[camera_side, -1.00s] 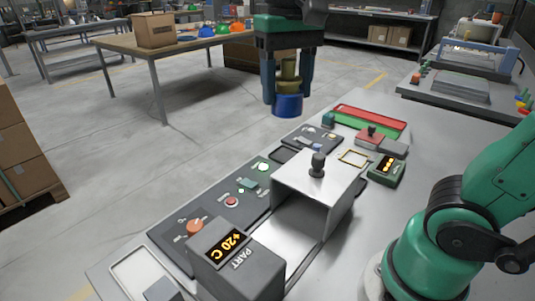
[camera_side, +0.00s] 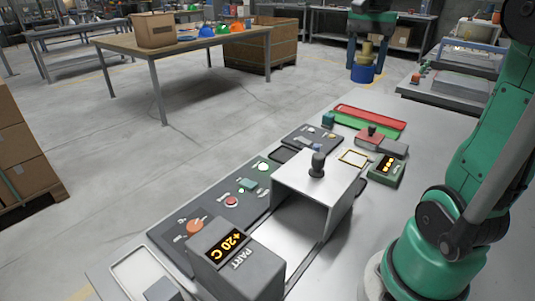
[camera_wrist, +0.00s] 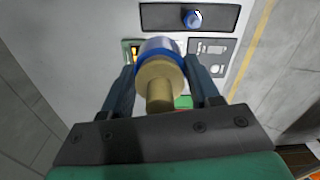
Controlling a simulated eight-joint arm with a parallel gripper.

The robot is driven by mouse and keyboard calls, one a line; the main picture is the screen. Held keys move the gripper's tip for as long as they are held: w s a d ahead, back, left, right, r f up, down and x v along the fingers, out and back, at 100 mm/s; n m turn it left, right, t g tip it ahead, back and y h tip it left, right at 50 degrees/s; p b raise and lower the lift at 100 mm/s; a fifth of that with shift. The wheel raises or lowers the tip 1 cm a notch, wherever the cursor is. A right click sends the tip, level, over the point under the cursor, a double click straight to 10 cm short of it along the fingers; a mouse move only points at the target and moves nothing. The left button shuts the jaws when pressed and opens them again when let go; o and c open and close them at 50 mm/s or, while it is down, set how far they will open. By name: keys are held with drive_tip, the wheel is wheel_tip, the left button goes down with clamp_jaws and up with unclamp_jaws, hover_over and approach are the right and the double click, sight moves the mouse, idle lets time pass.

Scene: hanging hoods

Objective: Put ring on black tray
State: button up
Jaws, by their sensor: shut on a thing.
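My gripper (camera_side: 365,60) is raised beyond the far end of the bench, at the upper right of the side view. It is shut on a stepped brass piece (camera_side: 366,50) with a broad blue band (camera_side: 363,73) around its lower end. In the wrist view the brass piece (camera_wrist: 160,85) sits between both fingers, with the blue band and a silvery face beyond it. I cannot tell whether the blue band is a separate ring. A small black-rimmed tray (camera_side: 282,155) lies on the bench, left of the metal hood; the hood partly hides it.
The metal hood (camera_side: 312,180) with a dark knob stands mid-bench. Red (camera_side: 370,116) and green trays, a yellow-rimmed tray (camera_side: 353,158) and a small display box (camera_side: 386,171) lie behind it. A larger display box (camera_side: 235,262) is in front.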

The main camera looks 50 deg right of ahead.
drive_tip(key=shift+s+d+f+m, duration=0.2)
drive_tip(key=shift+s+d+m, duration=0.15)
drive_tip(key=shift+d, duration=0.2)
wheel_tip(320, 180, down, 24)
drive_tip(key=shift+r, duration=0.15)
idle(0.5)
drive_tip(key=shift+f, duration=0.55)
drive_tip(key=o, duration=1.4)
